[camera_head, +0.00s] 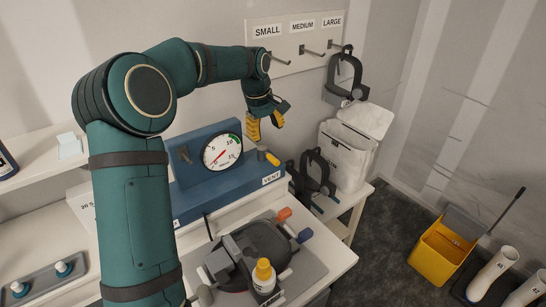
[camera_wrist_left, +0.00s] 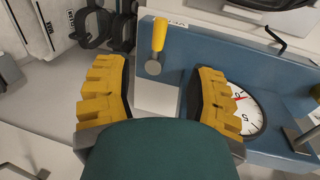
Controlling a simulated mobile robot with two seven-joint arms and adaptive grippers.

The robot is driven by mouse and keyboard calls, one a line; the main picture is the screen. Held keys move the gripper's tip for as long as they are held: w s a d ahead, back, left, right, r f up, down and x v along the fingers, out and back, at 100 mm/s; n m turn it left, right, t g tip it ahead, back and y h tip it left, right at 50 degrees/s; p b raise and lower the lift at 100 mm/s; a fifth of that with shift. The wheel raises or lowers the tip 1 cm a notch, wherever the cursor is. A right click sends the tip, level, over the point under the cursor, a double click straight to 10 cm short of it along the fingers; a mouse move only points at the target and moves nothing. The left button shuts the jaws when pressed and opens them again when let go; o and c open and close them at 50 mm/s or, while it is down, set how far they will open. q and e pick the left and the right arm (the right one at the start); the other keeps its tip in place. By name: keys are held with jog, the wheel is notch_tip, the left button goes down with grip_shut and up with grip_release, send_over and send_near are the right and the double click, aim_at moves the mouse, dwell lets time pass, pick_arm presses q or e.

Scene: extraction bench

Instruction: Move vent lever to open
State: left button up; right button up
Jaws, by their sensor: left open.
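The vent lever (camera_head: 270,157) has a yellow handle and sits at the right end of the blue gauge panel, above a white VENT label (camera_head: 271,178). In the left wrist view the yellow handle (camera_wrist_left: 159,34) points up the picture from a round metal pivot (camera_wrist_left: 152,67). My left gripper (camera_head: 266,122) is open and empty, above the lever and apart from it. In the left wrist view its yellow fingers (camera_wrist_left: 157,78) are spread either side of the pivot's line, with the handle beyond their tips. My right gripper is not in view.
A dial gauge (camera_head: 222,152) is on the panel, close to the right finger in the left wrist view. Black clamps (camera_head: 317,172) and a white bin (camera_head: 346,153) stand to the right. A device with a yellow-capped bottle (camera_head: 264,277) sits in front.

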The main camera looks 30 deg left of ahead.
aim_at(273, 157)
pick_arm(q)
jog(key=f, duration=0.4)
jog(key=w+f, duration=0.1)
jog(key=f, duration=0.3)
jog(key=w+f, duration=0.1)
jog(key=f, duration=0.3)
jog(key=shift+w+d, duration=0.15)
jog(key=shift+d, duration=0.2)
jog(key=shift+r, duration=0.1)
grip_shut()
